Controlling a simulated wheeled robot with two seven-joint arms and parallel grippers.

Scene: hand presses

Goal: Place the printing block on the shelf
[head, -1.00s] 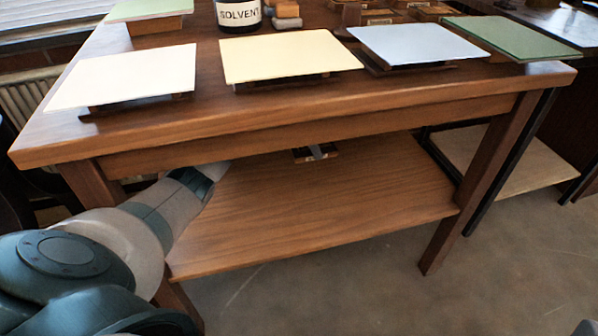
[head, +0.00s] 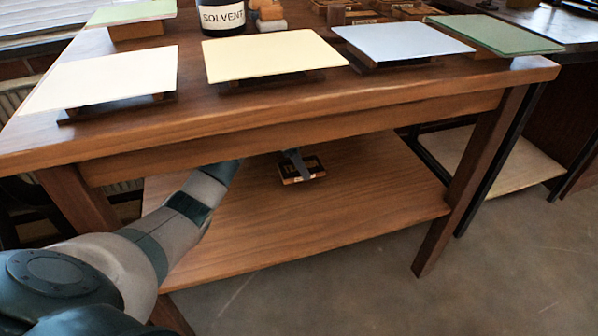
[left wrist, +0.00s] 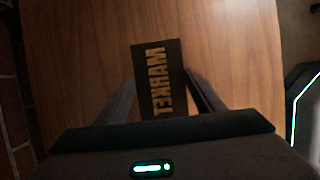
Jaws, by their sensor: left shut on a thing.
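The printing block (head: 288,172) is a small dark block with light edges, seen under the table at the lower shelf (head: 350,205). My left gripper (left wrist: 160,88) is shut on the block, with a finger along each side. In the head view this gripper (head: 298,161) reaches in below the tabletop, its upper part hidden by the table's front rail. I cannot tell whether the block touches the shelf. My right gripper is not in view.
The tabletop (head: 300,103) and its front rail overhang the shelf. Table legs (head: 468,180) stand at the sides. Above are several coloured boards, among them a cream one (head: 270,55), and a solvent bottle (head: 222,18). The shelf around the block is clear.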

